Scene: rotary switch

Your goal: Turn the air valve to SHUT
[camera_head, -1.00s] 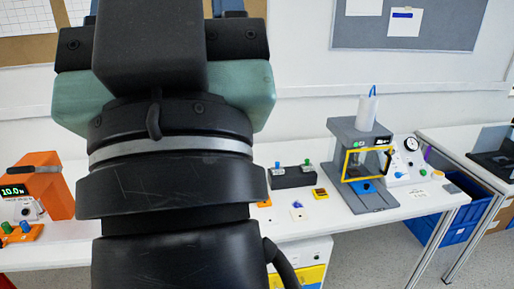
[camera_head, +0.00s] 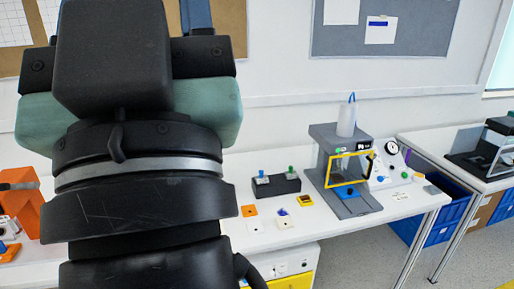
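A small white panel (camera_head: 388,170) with a round gauge (camera_head: 392,147) and coloured knobs stands on the bench at right, beside the grey press. A blue knob (camera_head: 380,178) sits low on the panel; it may be the air valve, but its marks and pointer are too small to read. My gripper (camera_head: 130,100) fills the left foreground, seen from behind and well to the left of the panel. Its fingertips are hidden behind its own black and teal body, so its opening and anything between the fingers do not show.
A grey press (camera_head: 340,140) with a yellow-framed guard (camera_head: 350,170) stands just left of the panel. A black switch box (camera_head: 276,185) and small coloured blocks lie nearer. An orange device (camera_head: 20,205) is at far left.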

